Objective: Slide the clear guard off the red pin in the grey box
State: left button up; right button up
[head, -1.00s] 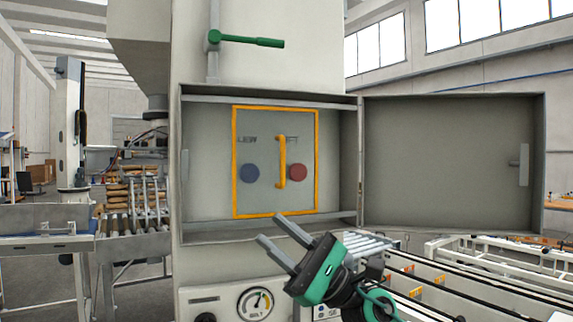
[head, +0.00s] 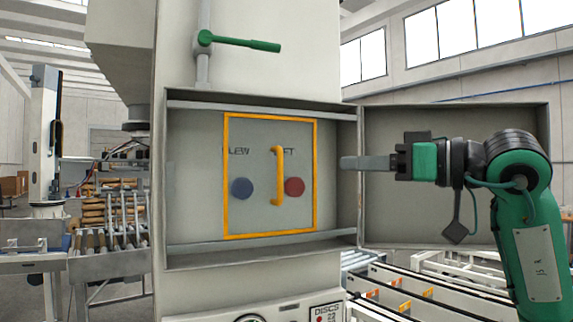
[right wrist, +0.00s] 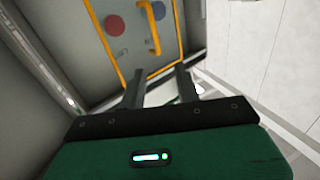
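The grey box (head: 200,238) is open. Inside is the clear guard (head: 262,215), a see-through panel with an orange frame and an upright orange handle (head: 278,176). Behind the guard are a round red pin (head: 294,187) to the right of the handle and a blue pin (head: 242,188) to the left. My right gripper (head: 345,163) is level with the handle, at the box's right edge, pointing left, apart from the handle. In the right wrist view my right gripper (right wrist: 160,82) is open and empty, with the handle (right wrist: 151,30) beyond its fingers. My left gripper is out of view.
The box's door (head: 400,215) stands open to the right, behind my right gripper. A green lever (head: 240,43) is above the box. A conveyor (head: 420,285) lies low on the right. The space in front of the guard is clear.

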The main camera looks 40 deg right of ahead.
jog(key=p, duration=0.5)
send_near(282, 163)
jog(key=x, duration=0.6)
jog(key=shift+w+a, duration=0.15)
jog(key=shift+w, duration=0.2)
jog(key=shift+w+a+p, duration=0.25)
jog(key=shift+w+p, duration=0.05)
jog(key=shift+w, duration=0.4)
jog(key=shift+c, duration=0.2)
grip_shut()
